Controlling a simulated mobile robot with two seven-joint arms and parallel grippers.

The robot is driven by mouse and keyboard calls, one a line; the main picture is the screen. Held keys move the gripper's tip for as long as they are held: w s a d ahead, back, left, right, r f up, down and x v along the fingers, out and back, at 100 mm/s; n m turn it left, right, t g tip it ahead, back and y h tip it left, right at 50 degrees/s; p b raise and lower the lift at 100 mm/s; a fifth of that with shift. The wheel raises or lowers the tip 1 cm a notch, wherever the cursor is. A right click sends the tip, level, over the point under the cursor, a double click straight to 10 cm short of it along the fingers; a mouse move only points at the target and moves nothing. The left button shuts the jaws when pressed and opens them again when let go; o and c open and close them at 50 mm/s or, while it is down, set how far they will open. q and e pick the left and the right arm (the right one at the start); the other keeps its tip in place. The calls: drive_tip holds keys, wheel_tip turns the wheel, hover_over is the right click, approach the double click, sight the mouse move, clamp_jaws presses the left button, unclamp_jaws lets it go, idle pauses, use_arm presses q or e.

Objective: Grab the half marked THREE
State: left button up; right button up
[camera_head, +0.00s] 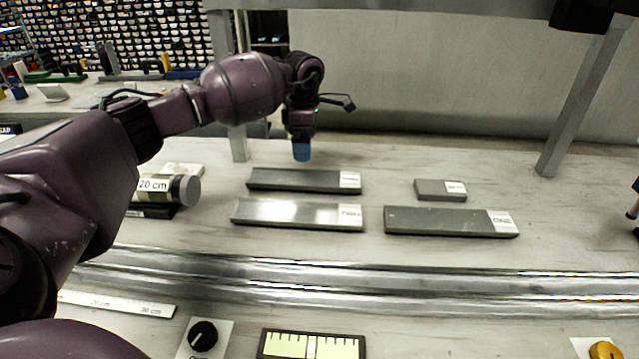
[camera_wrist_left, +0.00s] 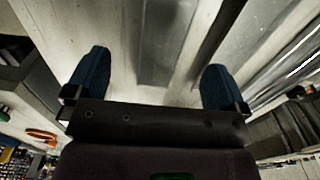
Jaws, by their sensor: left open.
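Three long grey halves with white end labels lie on the pale bench in the head view: a back one (camera_head: 290,180), a front left one (camera_head: 285,213) with a shiny face, and a front right one (camera_head: 435,221). The labels are too small to read surely; the front left one may read THREE. My left gripper (camera_head: 302,152) points down just behind the back half, above the bench. In the left wrist view its blue fingers (camera_wrist_left: 155,82) are wide apart with nothing held. A grey half (camera_wrist_left: 165,40) shows beyond the gap between them.
A short grey block (camera_head: 432,190) with a label lies right of the back half. Metal rails (camera_head: 400,280) cross in front; a ruler (camera_head: 118,304), black knob (camera_head: 203,335) and gauge (camera_head: 312,346) lie nearer.

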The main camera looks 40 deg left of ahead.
sight(307, 179)
use_arm(q)
drive_tip(key=shift+s+f, duration=0.2)
drive_tip(key=shift+f, duration=0.1)
wheel_tip(307, 179, down, 4)
drive_tip(key=shift+r+b, duration=0.1)
drive_tip(key=shift+b, duration=0.2)
drive_tip(key=shift+d+f, duration=0.15)
drive_tip(key=shift+f, duration=0.55)
drive_tip(key=f, duration=0.3)
drive_tip(key=f+b, duration=0.1)
drive_tip(key=shift+s+d+f, duration=0.15)
drive_tip(key=shift+d+f, duration=0.1)
drive_tip(key=shift+f, duration=0.1)
drive_tip(key=shift+r, duration=0.1)
drive_tip(key=shift+c, duration=0.8)
drive_tip(key=c, duration=1.2)
drive_tip(key=shift+r, duration=0.1)
drive_tip(key=shift+c, duration=0.2)
